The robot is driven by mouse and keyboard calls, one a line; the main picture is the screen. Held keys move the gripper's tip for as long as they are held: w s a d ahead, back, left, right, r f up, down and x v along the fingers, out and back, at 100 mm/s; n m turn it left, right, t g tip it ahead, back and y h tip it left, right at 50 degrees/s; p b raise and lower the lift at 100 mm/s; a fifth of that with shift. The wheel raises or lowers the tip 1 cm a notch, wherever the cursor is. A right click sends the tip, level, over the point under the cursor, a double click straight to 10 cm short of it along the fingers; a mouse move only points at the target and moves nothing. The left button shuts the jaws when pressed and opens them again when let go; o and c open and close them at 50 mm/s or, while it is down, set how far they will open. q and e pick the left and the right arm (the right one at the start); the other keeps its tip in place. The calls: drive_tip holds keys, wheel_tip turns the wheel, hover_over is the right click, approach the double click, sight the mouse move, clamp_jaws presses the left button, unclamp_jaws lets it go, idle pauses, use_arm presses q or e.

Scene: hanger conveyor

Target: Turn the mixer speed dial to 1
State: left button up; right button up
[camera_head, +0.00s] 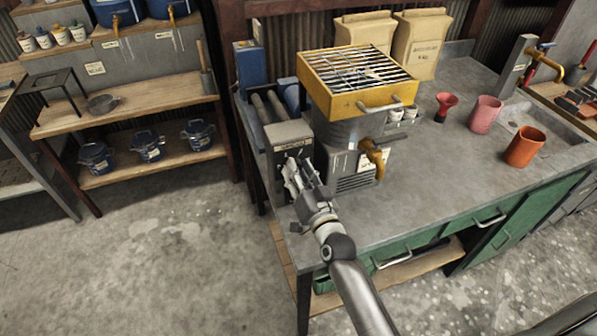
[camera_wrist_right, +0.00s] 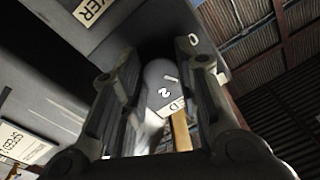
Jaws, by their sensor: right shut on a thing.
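The grey mixer (camera_head: 288,137) stands at the left end of the workbench, beside the yellow-topped machine. My right gripper (camera_head: 296,175) is at the front of the mixer and covers its dial in the head view. In the right wrist view the fingers (camera_wrist_right: 163,85) are shut on the sides of the grey speed dial (camera_wrist_right: 160,72). A white "2" shows between the fingers and a "0" shows near the right finger. Which number the dial points to cannot be told. A label (camera_wrist_right: 22,140) is partly visible at lower left. My left gripper is not in view.
The yellow grated machine (camera_head: 358,85) with a brown tap (camera_head: 374,155) stands close to the right of my gripper. A red funnel (camera_head: 445,105), a pink cup (camera_head: 485,113) and an orange cup (camera_head: 525,147) stand farther right on the workbench (camera_head: 430,190). The bench's front middle is clear.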

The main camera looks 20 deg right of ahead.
drive_tip(key=o, duration=1)
drive_tip(key=s, duration=1.2)
drive_tip(key=shift+d+f, duration=0.3)
drive_tip(key=shift+d, duration=0.1)
